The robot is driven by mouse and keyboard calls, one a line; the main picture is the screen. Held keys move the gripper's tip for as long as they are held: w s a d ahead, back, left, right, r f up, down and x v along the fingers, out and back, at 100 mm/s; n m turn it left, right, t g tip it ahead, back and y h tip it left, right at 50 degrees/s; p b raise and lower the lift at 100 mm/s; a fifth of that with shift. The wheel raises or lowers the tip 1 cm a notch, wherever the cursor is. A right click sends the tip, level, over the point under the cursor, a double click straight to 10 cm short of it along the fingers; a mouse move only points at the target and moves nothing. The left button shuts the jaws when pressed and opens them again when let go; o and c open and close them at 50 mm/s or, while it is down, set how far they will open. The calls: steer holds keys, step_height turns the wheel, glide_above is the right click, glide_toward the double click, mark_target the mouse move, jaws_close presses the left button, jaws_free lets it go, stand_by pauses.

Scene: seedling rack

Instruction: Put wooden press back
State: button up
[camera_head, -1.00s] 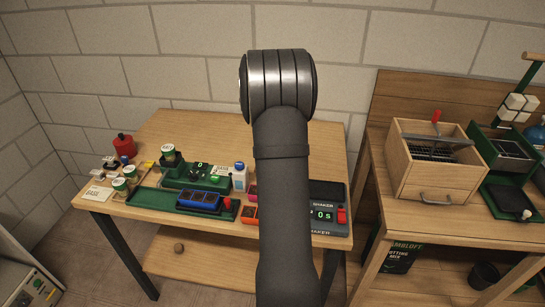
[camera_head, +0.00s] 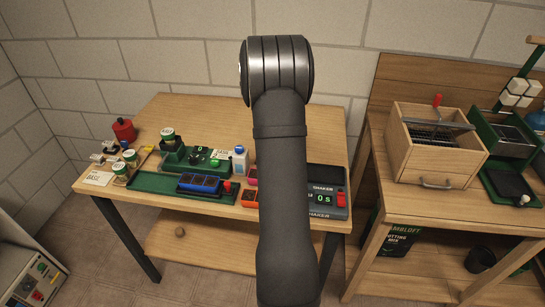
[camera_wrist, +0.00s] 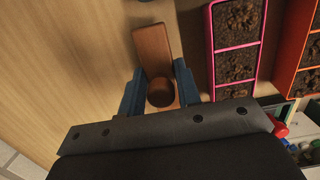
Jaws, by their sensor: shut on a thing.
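The wooden press (camera_wrist: 151,45) is a reddish-brown block with a round knob, seen in the wrist view. My gripper (camera_wrist: 158,82) is shut on it, with one blue finger on each side of the knob. Bare wooden table (camera_wrist: 85,60) lies beneath and to the left of it. I cannot tell whether the press touches the table. In the head view my arm hides the gripper and the press.
Pink (camera_wrist: 237,48) and orange (camera_wrist: 308,50) soil trays lie right of the press. In the head view, a blue tray (camera_head: 200,183), green tray (camera_head: 150,182) and shaker (camera_head: 327,200) stand on the table. A wooden box (camera_head: 432,150) stands on the right bench.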

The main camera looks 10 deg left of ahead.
steer(key=shift+f, duration=0.55)
steer(key=o, duration=1)
steer(key=r, duration=0.5)
steer(key=a+r, duration=0.1)
steer(key=r, duration=0.5)
steer(key=a+r, duration=0.1)
steer(key=r, duration=0.5)
steer(key=shift+a+r, duration=0.1)
steer(key=shift+r, duration=0.05)
steer(key=f, duration=0.5)
steer(key=d+f, duration=0.1)
steer(key=f, duration=0.5)
steer(key=d+f, duration=0.1)
steer(key=f, duration=0.5)
steer(key=shift+d+f, duration=0.1)
